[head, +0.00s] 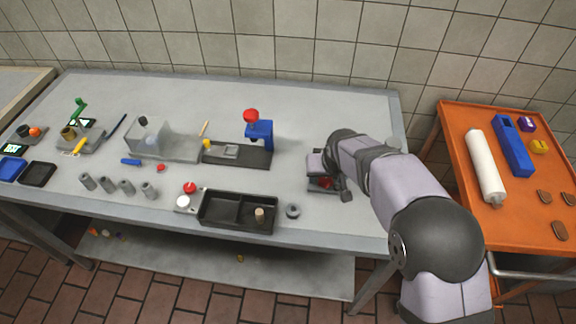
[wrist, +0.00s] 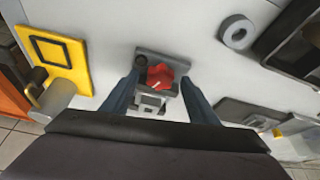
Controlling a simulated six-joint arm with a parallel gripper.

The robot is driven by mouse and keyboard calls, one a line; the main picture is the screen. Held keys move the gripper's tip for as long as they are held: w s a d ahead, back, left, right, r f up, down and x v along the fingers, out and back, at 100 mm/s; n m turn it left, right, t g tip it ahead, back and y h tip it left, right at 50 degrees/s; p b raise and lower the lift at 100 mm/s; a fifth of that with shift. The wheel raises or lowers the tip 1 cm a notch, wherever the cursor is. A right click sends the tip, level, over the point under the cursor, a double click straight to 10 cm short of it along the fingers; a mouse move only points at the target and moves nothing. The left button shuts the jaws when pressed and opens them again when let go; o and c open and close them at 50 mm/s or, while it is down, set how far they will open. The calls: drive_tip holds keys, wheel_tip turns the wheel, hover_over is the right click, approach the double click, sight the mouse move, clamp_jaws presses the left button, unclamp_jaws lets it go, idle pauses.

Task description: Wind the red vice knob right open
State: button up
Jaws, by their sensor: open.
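The red vice knob (wrist: 162,76) shows in the wrist view between my two blue-grey fingertips. It has a lobed shape with a pale mark on it. The small grey vice (wrist: 152,101) lies around and below it. My gripper (wrist: 161,80) is open, with one finger on each side of the knob. I cannot tell whether either finger touches it. In the head view the knob (head: 326,182) is a small red patch under my gripper (head: 330,185), at the right part of the grey table. My arm hides most of the vice there.
A blue clamp-like device (head: 260,134) with a red top is farther back. In the wrist view a yellow plate (wrist: 86,62) lies to the left. An orange cart (head: 455,125) stands right.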

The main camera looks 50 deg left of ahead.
drive_tip(key=shift+s+f+m+h+b, duration=0.1)
drive_tip(key=shift+m+h+b, duration=0.25)
drive_tip(key=shift+m, duration=0.55)
drive_tip(key=b+v, duration=0.3)
drive_tip(key=v, duration=0.4)
drive_tip(key=s+a+n+g+y, duration=0.2)
drive_tip(key=s+a+n+y, duration=0.1)
drive_tip(key=s+a+n, duration=0.4)
drive_tip(key=shift+s+n+p, duration=0.35)
drive_tip(key=shift+n, duration=0.55)
drive_tip(key=shift+a+y, duration=0.15)
drive_tip(key=shift+y, duration=0.1)
